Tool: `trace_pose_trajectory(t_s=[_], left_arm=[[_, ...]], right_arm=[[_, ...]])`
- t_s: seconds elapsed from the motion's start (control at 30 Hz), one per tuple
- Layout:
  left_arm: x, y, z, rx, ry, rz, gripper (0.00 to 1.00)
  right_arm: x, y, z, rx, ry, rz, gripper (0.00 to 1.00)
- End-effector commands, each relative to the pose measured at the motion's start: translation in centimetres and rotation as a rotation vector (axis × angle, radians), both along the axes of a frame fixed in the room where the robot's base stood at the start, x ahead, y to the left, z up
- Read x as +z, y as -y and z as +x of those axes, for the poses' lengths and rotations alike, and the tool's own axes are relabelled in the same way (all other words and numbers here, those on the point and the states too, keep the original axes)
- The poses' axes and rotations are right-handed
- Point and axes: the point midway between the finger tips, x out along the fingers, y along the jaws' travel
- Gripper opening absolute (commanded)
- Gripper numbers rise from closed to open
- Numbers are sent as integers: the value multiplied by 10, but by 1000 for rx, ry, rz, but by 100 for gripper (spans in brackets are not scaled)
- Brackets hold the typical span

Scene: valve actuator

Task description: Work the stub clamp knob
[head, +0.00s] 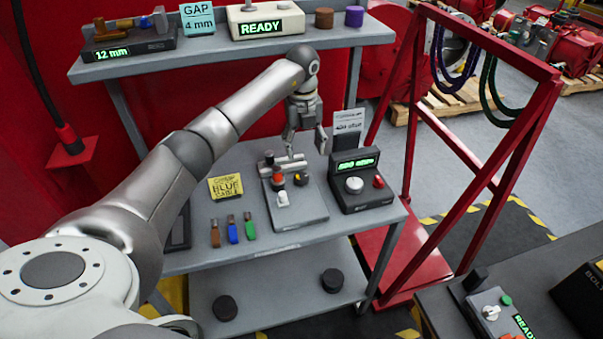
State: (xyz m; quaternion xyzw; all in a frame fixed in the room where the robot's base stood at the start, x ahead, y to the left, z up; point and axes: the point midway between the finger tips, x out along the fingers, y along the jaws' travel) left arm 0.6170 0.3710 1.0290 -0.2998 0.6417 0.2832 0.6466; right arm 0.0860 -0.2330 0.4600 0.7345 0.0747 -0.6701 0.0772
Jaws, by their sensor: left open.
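My left gripper (306,146) is open. It hangs fingers-down above the back of a grey panel (302,214) on the workbench's main shelf. The panel carries a red-topped knob (278,180), a yellow-marked black knob (300,179), a white switch (283,199) and a silver T-shaped bar at its back edge. Beside it, a black box (362,196) with a green-lit display carries a white knob (355,185) and a red button (378,181). I cannot read which knob is the stub clamp knob. The gripper appears apart from all knobs. My right gripper is out of view.
A yellow "BLUE CABLE" card (226,187) and brown, blue and green pieces (233,231) are left of the panel. The upper shelf (235,55) overhangs behind. A red frame (408,130) stands right of the bench. A dark table (440,311) is at lower right.

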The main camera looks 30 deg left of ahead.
Motion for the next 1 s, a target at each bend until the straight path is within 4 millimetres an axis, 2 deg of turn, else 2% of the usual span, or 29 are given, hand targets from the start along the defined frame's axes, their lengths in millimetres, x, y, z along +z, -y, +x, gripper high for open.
trace_pose_trajectory(t_s=[0.17, 0.5, 0.63, 0.8, 1.0], left_arm=[[-9, -8, -4, 19, -22, 22, 61], [-71, -6, -4, 16, -21, 18, 61], [-90, -6, -3, 15, -18, 17, 61], [-103, -6, -3, 15, -16, 18, 61], [-105, -6, -3, 14, -16, 18, 61]], right_arm=[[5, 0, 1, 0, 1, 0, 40], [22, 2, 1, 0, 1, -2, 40], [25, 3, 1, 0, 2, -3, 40], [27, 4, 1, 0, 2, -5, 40], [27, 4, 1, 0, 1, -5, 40]])
